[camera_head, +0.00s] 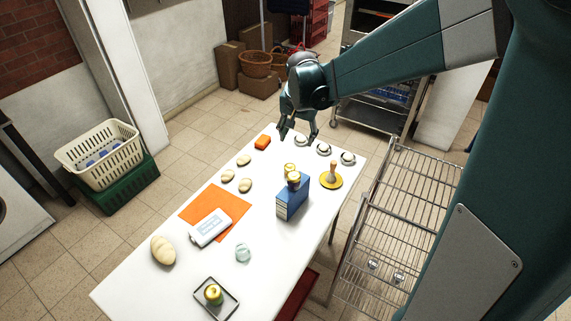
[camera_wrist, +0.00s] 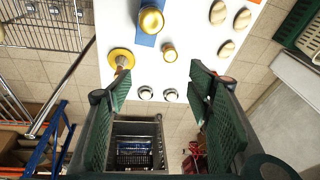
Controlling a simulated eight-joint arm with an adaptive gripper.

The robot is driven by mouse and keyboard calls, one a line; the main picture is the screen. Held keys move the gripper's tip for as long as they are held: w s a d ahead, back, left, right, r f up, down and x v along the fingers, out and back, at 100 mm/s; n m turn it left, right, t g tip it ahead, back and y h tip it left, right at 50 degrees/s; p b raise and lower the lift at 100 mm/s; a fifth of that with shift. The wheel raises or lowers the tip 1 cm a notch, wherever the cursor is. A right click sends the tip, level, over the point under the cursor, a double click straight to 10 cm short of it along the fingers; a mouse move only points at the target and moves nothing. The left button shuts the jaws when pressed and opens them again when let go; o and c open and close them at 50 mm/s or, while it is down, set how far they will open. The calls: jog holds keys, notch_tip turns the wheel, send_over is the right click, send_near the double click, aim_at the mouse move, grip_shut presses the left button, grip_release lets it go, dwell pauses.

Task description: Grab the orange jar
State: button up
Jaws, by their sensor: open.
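No jar reads as clearly orange. A gold-lidded jar (camera_head: 289,169) stands on the white table behind the blue box; it also shows in the wrist view (camera_wrist: 169,52). A second gold-lidded jar (camera_head: 293,180) stands on the blue box and looks larger in the wrist view (camera_wrist: 151,20). A third jar (camera_head: 213,294), with yellow and green on it, sits on a small tray at the near end. My gripper (camera_head: 298,138) is open and empty above the table's far end. In the wrist view its fingers (camera_wrist: 160,85) are spread, with the jars beyond their tips.
The blue box (camera_head: 291,202) stands beside a yellow disc with a wooden-handled thing (camera_head: 331,180). Several small round white-topped items (camera_head: 323,149) line the far edge. A wire rack (camera_head: 400,235) stands to the right.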

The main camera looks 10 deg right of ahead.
jog(key=w+f+m+g+b, duration=0.1)
jog(key=w+f+m, duration=0.1)
jog(key=w+f, duration=0.75)
jog(key=m+g, duration=0.1)
jog(key=m, duration=0.1)
send_over(290, 167)
jog(key=f, duration=0.9)
jog(key=f+b, duration=0.1)
jog(key=f, duration=0.3)
jog(key=shift+s+a+f, duration=0.35)
jog(key=shift+a, duration=0.05)
jog(key=shift+w+f, duration=0.15)
jog(key=shift+f, duration=0.3)
jog(key=shift+f, duration=0.1)
jog(key=shift+w+d+f, duration=0.1)
jog(key=shift+d+f, duration=0.05)
jog(key=shift+f, duration=1.05)
jog(key=shift+w+d+f+b, duration=0.1)
jog(key=shift+d+f+b, duration=0.05)
jog(key=shift+f, duration=1.15)
jog(key=shift+w+d+f+b, duration=0.1)
jog(key=shift+f+b, duration=0.05)
jog(key=shift+f, duration=1.1)
